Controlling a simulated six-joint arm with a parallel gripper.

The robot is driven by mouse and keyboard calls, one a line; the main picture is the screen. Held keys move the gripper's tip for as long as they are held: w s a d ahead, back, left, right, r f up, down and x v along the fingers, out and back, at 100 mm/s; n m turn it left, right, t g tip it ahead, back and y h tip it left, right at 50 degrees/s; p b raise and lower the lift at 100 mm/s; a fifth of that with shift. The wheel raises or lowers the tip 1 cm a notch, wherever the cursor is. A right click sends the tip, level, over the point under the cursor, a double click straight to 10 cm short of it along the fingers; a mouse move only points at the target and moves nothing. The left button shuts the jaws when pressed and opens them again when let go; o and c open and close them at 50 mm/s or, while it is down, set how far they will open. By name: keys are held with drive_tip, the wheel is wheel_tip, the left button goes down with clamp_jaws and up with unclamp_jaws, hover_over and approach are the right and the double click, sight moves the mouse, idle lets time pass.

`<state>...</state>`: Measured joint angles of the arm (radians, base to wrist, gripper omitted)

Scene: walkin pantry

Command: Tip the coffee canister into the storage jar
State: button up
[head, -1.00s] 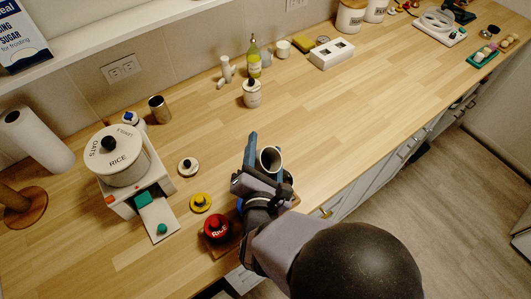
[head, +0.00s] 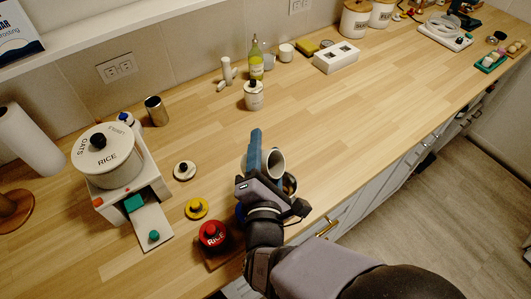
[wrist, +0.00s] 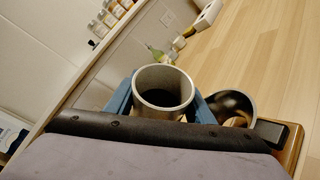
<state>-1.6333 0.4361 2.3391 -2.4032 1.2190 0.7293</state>
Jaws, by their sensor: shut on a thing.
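My gripper (head: 266,160) is shut on a grey metal canister, the coffee canister (head: 274,164), with blue fingers on either side of it. In the wrist view the canister (wrist: 163,88) stands between the fingertips, its open mouth showing and its inside dark. A second round open vessel (wrist: 235,103), probably the storage jar, is just right of the gripper in the wrist view. In the head view only part of this vessel (head: 290,184) shows beside the canister; my gripper hides the rest. I cannot tell what it contains.
A red-lidded rice container (head: 212,236), a yellow lid (head: 196,208) and a white lid (head: 184,171) lie left of my gripper. A labelled jar (head: 253,96) and green bottle (head: 256,62) stand behind.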

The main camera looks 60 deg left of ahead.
drive_tip(key=shift+m+y+b, duration=0.4)
drive_tip(key=shift+m+b, duration=0.5)
drive_tip(key=shift+b, duration=1.45)
